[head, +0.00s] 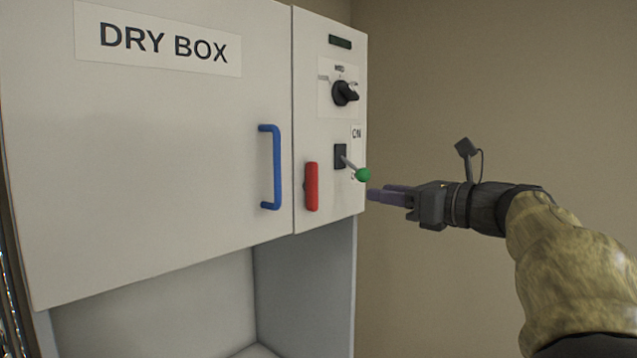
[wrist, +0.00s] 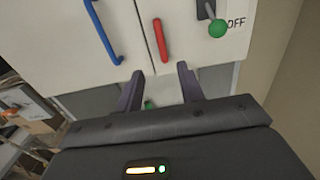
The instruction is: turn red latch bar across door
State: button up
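The red latch bar (head: 312,187) stands upright on the panel just right of the door seam, clear of the door. In the wrist view the red latch bar (wrist: 161,40) lies ahead of the fingers, with a gap between. The white dry box door (head: 150,130) is closed and has a vertical blue handle (head: 277,167). My gripper (head: 378,194) is right of the panel in the head view, with its fingers pointing left. In the wrist view my gripper (wrist: 160,80) has its two purple fingers spread, with nothing between them.
A lever with a green knob (head: 363,174) sticks out from the panel, right of and above the latch bar. A black dial (head: 345,93) sits higher up. Below the box is an open recess (head: 160,310). The wall at the right is bare.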

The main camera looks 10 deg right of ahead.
aim_at(317, 183)
jog(key=p+x, duration=0.7)
jog(key=x, duration=0.9)
jog(key=shift+w+a, duration=0.2)
jog(key=shift+w, duration=0.1)
grip_shut()
